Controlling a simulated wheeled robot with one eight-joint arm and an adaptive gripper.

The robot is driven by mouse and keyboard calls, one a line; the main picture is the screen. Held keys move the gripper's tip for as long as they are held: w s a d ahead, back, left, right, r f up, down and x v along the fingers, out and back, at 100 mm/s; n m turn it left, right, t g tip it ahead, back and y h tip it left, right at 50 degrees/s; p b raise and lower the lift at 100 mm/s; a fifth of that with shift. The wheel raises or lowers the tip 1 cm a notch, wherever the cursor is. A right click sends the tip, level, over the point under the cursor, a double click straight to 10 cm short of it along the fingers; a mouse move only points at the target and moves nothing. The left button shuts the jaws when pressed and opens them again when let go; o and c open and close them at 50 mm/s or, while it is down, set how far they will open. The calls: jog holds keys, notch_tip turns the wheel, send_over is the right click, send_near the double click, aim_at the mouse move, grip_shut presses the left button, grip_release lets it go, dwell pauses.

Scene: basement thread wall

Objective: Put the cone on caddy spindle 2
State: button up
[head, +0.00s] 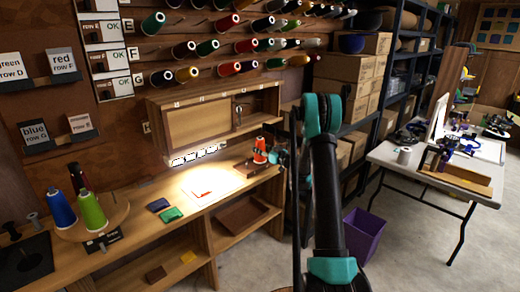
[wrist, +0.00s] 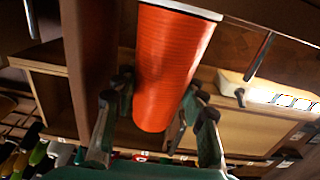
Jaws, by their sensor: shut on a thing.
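An orange-red thread cone (head: 260,150) is at the right end of the wooden bench in the head view. In the wrist view the orange cone (wrist: 172,65) stands large between the fingers of my gripper (wrist: 155,125), which is shut on it. My gripper (head: 272,157) shows at the cone's right side in the head view. A small dark and red base (head: 247,166) is just below the cone; whether they touch is unclear. A round wooden stand (head: 122,212) at the left carries green (head: 91,211), blue (head: 61,207) and dark red cones. No spindle number is readable.
A wooden wall cabinet (head: 185,135) stands behind. Spools line the wall above. A purple bin (head: 363,232) is on the floor at right.

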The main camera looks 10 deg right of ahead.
jog(key=shift+f, duration=0.3)
jog(key=o, duration=1.5)
